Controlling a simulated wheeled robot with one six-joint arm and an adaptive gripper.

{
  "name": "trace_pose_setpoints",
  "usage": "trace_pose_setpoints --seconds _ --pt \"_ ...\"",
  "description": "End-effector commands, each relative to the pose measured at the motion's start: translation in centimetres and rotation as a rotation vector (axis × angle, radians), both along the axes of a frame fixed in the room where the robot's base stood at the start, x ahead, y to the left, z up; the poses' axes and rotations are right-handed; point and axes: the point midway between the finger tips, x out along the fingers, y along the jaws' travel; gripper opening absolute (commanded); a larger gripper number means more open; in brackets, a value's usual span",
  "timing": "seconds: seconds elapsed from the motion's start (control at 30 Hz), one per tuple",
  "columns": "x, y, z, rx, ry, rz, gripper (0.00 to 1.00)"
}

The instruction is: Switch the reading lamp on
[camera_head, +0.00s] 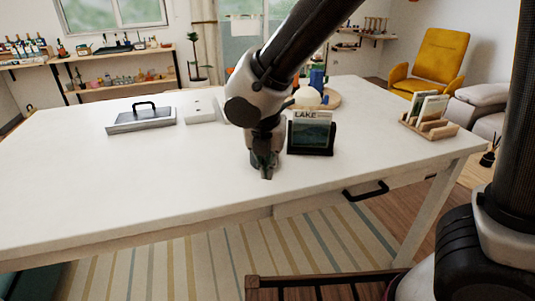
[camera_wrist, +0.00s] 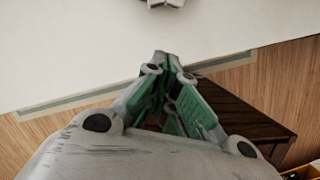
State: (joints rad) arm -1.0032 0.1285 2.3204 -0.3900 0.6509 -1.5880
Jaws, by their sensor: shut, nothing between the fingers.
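My gripper (camera_head: 265,174) points down over the white table (camera_head: 120,180), near its front edge. Its fingers are shut and empty; the closed tips also show in the wrist view (camera_wrist: 167,62). I cannot clearly make out a reading lamp. A pale dome (camera_head: 307,96) sits behind my arm, in or by a round wooden tray (camera_head: 331,98), partly hidden. A flat white box (camera_head: 201,109) with small dark marks lies left of my arm. A pale object, cut off by the top edge, shows in the wrist view (camera_wrist: 165,3); I cannot tell what it is.
A black stand with a card marked LAKE (camera_head: 311,133) stands close right of my gripper. A grey case with a black handle (camera_head: 141,117) lies at the left. A wooden rack (camera_head: 430,127) stands at the right. A drawer handle (camera_head: 366,191) juts from the front. The table's left front is clear.

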Motion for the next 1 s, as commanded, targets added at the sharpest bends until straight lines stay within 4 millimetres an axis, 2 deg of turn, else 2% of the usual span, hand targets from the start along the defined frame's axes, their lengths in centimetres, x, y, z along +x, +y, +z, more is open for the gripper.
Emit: trace_pose_setpoints --seconds 0.1,0.2,0.3,0.5,1.0 --pt "0.6 -0.3 -2.6 -0.004 0.003 -0.001 0.00" --pt "1.2 -0.4 -4.3 -0.001 0.002 -0.001 0.00" --pt "3.0 -0.7 -4.0 0.002 -0.001 -0.005 0.00" --pt "4.6 -1.1 -3.9 0.001 0.000 -0.002 0.00" --pt "5.0 -1.1 -3.9 0.001 0.000 0.005 0.00"
